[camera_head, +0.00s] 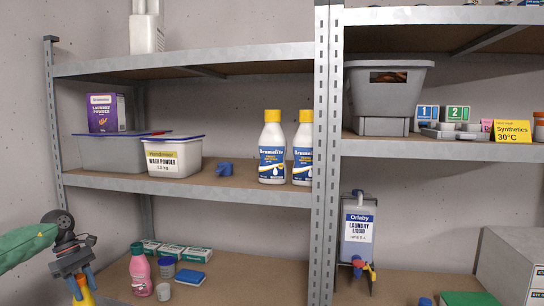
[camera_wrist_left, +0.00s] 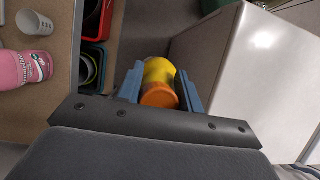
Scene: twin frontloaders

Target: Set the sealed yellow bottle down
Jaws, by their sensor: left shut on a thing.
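The yellow bottle (camera_head: 85,293) with an orange cap is between the fingers of my left gripper (camera_head: 81,284) at the lower left of the head view. Its lower part is cut off by the picture's edge. In the left wrist view the yellow bottle (camera_wrist_left: 160,76) shows cap towards the camera, with the blue fingers of my left gripper (camera_wrist_left: 160,92) shut on its two sides. I cannot tell from these views whether its base touches anything. My right gripper is not in view.
On the lower shelf (camera_head: 215,286) stand a pink bottle (camera_head: 141,272), cups and a blue sponge (camera_head: 190,277). The wrist view shows the pink bottle (camera_wrist_left: 22,68), dark bins (camera_wrist_left: 95,65) beside the shelf and a white appliance (camera_wrist_left: 235,65) to the right.

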